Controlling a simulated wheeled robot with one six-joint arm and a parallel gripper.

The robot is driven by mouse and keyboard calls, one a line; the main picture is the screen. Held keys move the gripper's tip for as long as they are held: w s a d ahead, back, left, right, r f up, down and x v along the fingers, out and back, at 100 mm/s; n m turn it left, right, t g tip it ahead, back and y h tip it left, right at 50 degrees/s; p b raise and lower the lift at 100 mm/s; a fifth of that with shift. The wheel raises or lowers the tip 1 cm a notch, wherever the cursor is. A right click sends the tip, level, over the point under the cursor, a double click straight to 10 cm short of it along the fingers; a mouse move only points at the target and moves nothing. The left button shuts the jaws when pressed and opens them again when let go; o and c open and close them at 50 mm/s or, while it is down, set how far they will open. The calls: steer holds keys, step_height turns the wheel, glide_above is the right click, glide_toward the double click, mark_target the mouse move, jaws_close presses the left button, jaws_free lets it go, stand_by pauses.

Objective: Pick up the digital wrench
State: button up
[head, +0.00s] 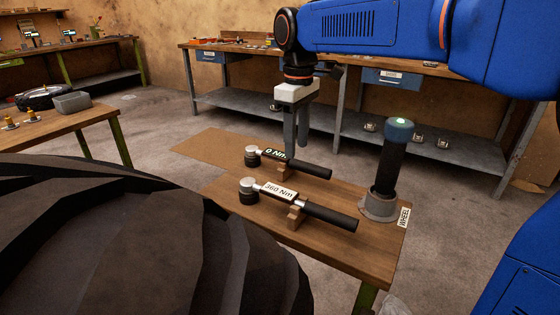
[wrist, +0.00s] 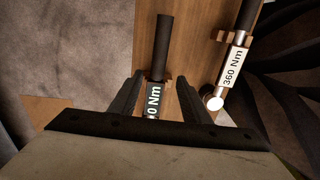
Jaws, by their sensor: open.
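The digital wrench (head: 308,169), with a dark display reading "0 Nm" and a black handle, lies on a wooden block on the near table. It also shows in the wrist view (wrist: 164,45), with its handle pointing up the picture. My gripper (head: 297,150) is open and points down over this wrench. In the wrist view my gripper (wrist: 159,84) has one finger on either side of the wrench's display end, with nothing held. The wrench's head is hidden there behind the gripper body. I cannot tell the exact height of the fingertips above it.
A second wrench (head: 330,214), labelled "360 Nm", lies parallel and close by on its own block. A dark upright tool with a blue top (head: 396,150) stands at the table's (head: 365,262) right end. A large black tyre (head: 130,235) fills the lower left.

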mark_target(297, 160)
steer(key=shift+w+d+f, duration=0.1)
steer(key=shift+d+f, duration=0.05)
steer(key=shift+f, duration=1.5)
steer(key=shift+d+f, duration=0.1)
steer(key=shift+f, duration=1.5)
jaws_close()
